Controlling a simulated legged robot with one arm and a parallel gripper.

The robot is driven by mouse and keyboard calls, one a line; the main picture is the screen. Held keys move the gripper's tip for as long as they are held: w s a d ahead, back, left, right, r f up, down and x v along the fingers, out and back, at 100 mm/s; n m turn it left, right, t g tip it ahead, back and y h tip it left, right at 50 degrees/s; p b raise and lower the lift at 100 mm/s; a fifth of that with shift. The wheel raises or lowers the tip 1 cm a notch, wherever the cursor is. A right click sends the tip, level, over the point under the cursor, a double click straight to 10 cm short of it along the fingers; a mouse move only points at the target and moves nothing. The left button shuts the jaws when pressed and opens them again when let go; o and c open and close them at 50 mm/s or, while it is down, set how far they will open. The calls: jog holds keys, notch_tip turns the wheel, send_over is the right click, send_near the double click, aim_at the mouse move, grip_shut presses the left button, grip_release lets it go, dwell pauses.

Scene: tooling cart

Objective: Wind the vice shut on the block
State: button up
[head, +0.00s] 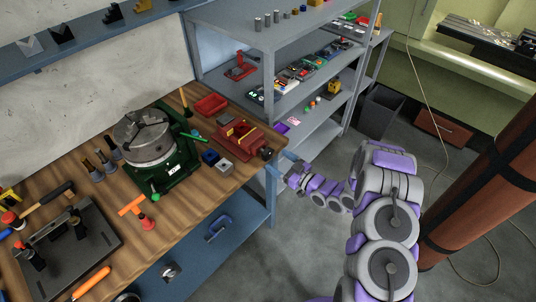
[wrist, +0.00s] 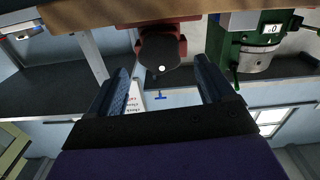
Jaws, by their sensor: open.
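A red vice (head: 240,139) stands near the right end of the wooden bench, with a dark round end piece (head: 266,153) facing the bench edge. A thin yellowish piece shows at its jaws; I cannot tell whether it is the block or how wide the jaws stand. My gripper (head: 289,167) is just off the bench edge, pointing toward the vice. In the wrist view my gripper (wrist: 162,66) is open, its two fingers apart. The vice (wrist: 170,27) appears beyond them, upside down, with the dark round end piece (wrist: 158,52) between the fingertip directions. I see no clear contact.
A green rotary chuck (head: 150,145) stands left of the vice. A grey shelf unit (head: 270,75) stands beyond the bench. The floor by my arm is open.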

aim_at(270, 154)
jog(key=shift+b+x, duration=0.3)
jog(key=shift+x, duration=2.85)
jog(key=c, duration=1)
jog(key=shift+o, duration=0.2)
jog(key=m+p, duration=0.2)
jog(key=shift+d+r+m, duration=0.1)
jog(key=shift+r+m, duration=0.1)
jog(key=shift+m, duration=0.2)
jog(key=m+p, duration=0.2)
jog(key=shift+f+m, duration=0.1)
jog(key=shift+m, duration=0.3)
jog(key=m+p, duration=0.1)
jog(key=m, duration=0.2)
jog(key=shift+w, duration=0.15)
jog(key=shift+d+f+m+p, duration=0.1)
jog(key=shift+m+p, duration=0.3)
jog(key=shift+m, duration=0.55)
jog(key=shift+d+f+m+p, duration=0.15)
jog(key=shift+m+p, duration=0.2)
jog(key=shift+m, duration=0.6)
